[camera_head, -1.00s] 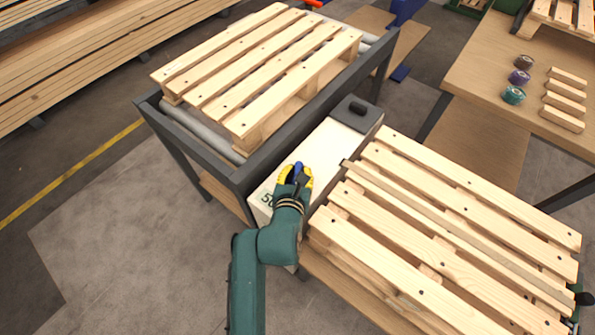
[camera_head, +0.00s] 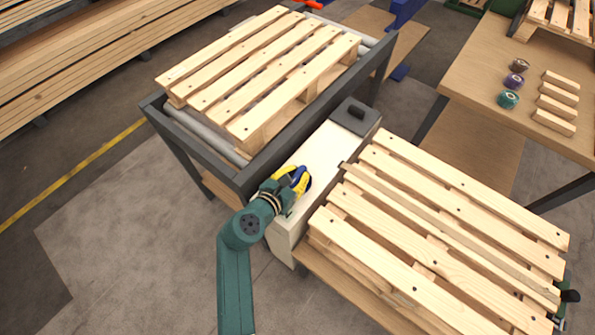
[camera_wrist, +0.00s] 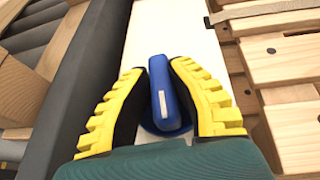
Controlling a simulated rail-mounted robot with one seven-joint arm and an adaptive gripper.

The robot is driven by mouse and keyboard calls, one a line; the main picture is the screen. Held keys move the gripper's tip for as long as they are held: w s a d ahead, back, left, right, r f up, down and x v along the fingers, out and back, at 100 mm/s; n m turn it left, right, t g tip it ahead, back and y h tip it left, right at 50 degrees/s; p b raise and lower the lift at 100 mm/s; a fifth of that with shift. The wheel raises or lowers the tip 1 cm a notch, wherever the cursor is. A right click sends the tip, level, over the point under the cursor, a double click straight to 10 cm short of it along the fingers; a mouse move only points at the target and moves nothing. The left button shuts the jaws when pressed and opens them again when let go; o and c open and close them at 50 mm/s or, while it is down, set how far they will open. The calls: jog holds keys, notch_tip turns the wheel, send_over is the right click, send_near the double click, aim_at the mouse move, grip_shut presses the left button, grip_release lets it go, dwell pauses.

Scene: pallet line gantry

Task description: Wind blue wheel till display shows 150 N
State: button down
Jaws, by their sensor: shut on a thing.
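The blue wheel (camera_wrist: 167,95) is on top of a narrow cream cabinet (camera_head: 329,155). In the wrist view a raised blue bar with a small white mark stands between my fingers, over a round blue base. My gripper (camera_head: 296,179) has yellow ribbed fingers and is shut on this bar from both sides; it also shows in the wrist view (camera_wrist: 162,98). In the head view the gripper covers most of the wheel. The display is hidden behind my gripper and arm, so no reading can be seen.
A roller conveyor frame (camera_head: 204,160) with a wooden pallet (camera_head: 262,70) stands left of the cabinet. Another pallet (camera_head: 440,215) lies close on its right. A dark block (camera_head: 356,113) is at the cabinet's far end. A workbench (camera_head: 480,75) with tape rolls (camera_head: 509,99) stands at upper right.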

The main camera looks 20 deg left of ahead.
jog(key=shift+f+m+h, duration=0.25)
jog(key=shift+m+h, duration=0.25)
jog(key=shift+h, duration=0.1)
jog(key=c, duration=0.9)
grip_release()
jog(key=shift+r, duration=0.1)
jog(key=shift+r, duration=0.1)
jog(key=v, duration=1.2)
jog(key=shift+d, duration=0.15)
